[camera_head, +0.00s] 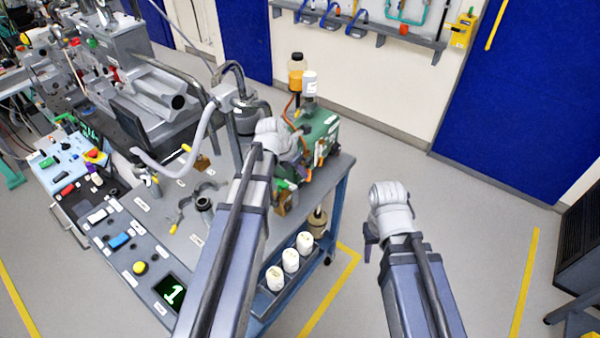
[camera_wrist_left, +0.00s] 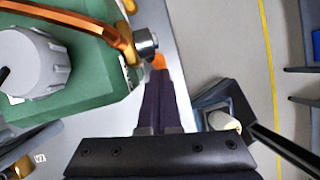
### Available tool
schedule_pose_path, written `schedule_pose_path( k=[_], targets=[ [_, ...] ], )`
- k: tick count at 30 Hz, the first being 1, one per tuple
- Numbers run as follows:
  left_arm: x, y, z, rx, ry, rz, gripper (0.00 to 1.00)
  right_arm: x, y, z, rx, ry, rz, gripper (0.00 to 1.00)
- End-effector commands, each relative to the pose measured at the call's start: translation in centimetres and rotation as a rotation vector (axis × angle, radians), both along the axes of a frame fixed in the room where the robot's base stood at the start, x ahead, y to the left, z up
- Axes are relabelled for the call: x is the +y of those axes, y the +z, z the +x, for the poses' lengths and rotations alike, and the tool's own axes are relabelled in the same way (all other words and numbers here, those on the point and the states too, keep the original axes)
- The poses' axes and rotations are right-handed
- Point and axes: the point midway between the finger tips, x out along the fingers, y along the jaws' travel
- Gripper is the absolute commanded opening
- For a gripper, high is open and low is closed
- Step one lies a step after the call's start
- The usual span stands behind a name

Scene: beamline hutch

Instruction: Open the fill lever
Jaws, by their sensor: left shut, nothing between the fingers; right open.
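A green box-shaped unit (camera_head: 318,140) stands at the right end of the cart, partly behind my left arm. It also fills the upper left of the left wrist view (camera_wrist_left: 95,85), with a grey knob, an orange hose and a silver round fitting (camera_wrist_left: 146,43). A small orange piece (camera_wrist_left: 159,62) shows beside the fitting, at the tips of my left gripper (camera_wrist_left: 158,78). It may be the fill lever; I cannot tell for sure, nor whether the fingers touch it. My left gripper is shut and empty. My right gripper (camera_head: 371,243) is open, over clear floor right of the cart.
White containers (camera_head: 291,260) stand on the cart's side shelf below my left arm. A bottle with amber liquid (camera_head: 296,72) and a white bottle (camera_head: 309,84) rise behind the green unit. A grey hose (camera_head: 190,155) arches over the cart top.

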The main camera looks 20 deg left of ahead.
Motion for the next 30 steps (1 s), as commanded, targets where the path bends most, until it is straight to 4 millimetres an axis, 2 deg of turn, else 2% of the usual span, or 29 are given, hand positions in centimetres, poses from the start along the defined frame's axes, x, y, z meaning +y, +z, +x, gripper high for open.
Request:
schedule_pose_path(
  k=[5,9,15,30],
  targets=[
    [0.0,-0.4,-0.2,-0.016,0.0,-0.008,0.0,0.0,-0.5,0.0,0.0,0.0,0.0,0.5],
    [0.0,-1.4,-0.3,-0.117,0.001,-0.044,0.0,0.0,-2.6,0.0,0.0,0.0,0.0,0.5],
    [-0.2,-1.8,0.2,-0.243,0.001,-0.088,0.0,0.0,-4.6,0.0,0.0,0.0,0.0,0.5],
    [-0.2,-1.7,0.7,-0.256,0.0,-0.094,0.0,0.0,-4.7,0.0,0.0,0.0,0.0,0.5]
  ],
)
